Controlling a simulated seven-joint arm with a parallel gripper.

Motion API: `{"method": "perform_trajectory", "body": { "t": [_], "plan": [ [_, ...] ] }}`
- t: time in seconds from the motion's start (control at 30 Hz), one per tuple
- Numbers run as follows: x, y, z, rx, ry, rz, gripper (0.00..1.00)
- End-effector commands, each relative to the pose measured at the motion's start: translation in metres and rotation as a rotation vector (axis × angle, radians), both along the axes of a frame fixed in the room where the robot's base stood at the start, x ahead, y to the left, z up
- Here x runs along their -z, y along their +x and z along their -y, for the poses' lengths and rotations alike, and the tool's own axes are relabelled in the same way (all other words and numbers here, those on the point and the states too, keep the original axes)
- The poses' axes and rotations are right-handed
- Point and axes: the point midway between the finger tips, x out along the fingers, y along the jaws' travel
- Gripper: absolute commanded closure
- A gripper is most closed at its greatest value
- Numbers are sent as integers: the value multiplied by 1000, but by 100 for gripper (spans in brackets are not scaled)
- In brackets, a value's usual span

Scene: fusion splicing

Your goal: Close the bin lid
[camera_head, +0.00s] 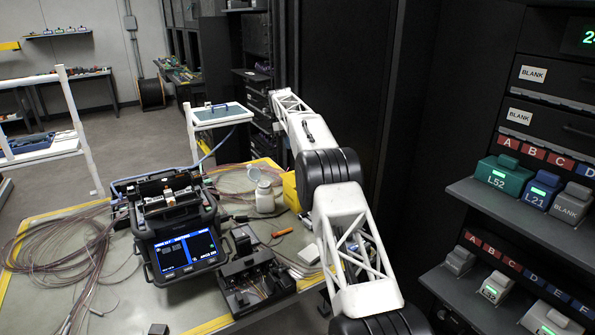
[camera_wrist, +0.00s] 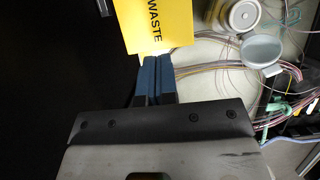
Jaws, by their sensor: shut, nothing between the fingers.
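The yellow waste bin (camera_head: 291,190) stands on the back right of the work table, partly hidden behind my arm in the head view. In the wrist view a yellow face marked WASTE (camera_wrist: 160,28) fills the top middle. I cannot tell whether this face is the lid or a wall, nor how far the lid is open. My gripper (camera_wrist: 153,62) is shut and empty, its blue fingertips at the lower edge of the yellow face. Whether they touch it I cannot tell. In the head view the gripper is hidden.
A white jar (camera_head: 265,196) with its pale cap (camera_head: 254,174) tipped open stands left of the bin. A splicer (camera_head: 178,225) and loose fibre coils (camera_head: 62,255) cover the table's left. A dark cabinet (camera_head: 335,60) rises behind my arm.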

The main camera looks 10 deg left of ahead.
Motion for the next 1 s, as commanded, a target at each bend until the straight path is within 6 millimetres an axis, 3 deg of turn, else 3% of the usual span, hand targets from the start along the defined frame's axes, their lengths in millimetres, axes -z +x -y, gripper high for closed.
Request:
{"method": "perform_trajectory", "body": {
  "t": [0.67, 1.0],
  "plan": [
    [3, 3, -7, 0, -1, -1, 100],
    [17, -1, -3, -1, 0, -1, 100]
  ]
}}
